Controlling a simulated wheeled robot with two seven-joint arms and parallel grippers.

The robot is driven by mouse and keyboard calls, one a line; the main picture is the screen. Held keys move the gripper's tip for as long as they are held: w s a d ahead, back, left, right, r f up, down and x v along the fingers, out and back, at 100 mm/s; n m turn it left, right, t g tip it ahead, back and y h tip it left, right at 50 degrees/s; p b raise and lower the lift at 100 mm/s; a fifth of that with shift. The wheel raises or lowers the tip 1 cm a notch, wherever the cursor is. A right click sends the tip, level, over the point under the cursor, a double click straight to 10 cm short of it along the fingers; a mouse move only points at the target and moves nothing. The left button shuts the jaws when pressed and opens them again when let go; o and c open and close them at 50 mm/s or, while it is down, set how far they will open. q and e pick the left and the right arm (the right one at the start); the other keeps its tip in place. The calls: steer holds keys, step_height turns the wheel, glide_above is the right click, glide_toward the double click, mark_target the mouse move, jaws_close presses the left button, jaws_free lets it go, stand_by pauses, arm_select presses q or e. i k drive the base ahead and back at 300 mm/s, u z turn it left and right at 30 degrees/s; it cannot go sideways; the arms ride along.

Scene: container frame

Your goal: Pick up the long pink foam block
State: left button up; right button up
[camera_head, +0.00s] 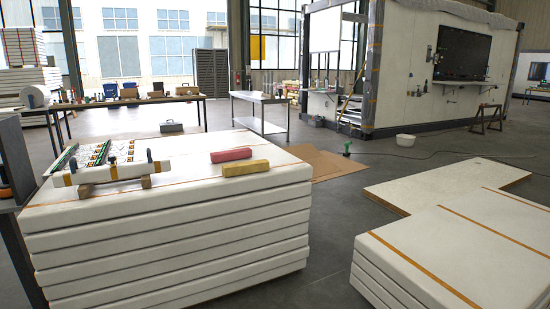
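The long pink foam block (231,155) lies flat on top of a stack of white panels (200,215), right of the stack's middle. It looks reddish-pink and its whole length shows. A yellow block (246,168) of similar size lies just in front of it, slightly to the right, with little or no gap. Neither of my grippers is in view, and nothing is touching the pink block from above.
A lower panel stack (455,262) stands at right, across a floor gap. A metal table (261,99) stands behind.

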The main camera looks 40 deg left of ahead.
mark_target(243, 153)
steer(key=u, duration=0.2)
steer(key=i, duration=2.05)
steer(key=u, duration=1.15)
steer(key=i, duration=1.35)
steer(key=u, duration=1.35)
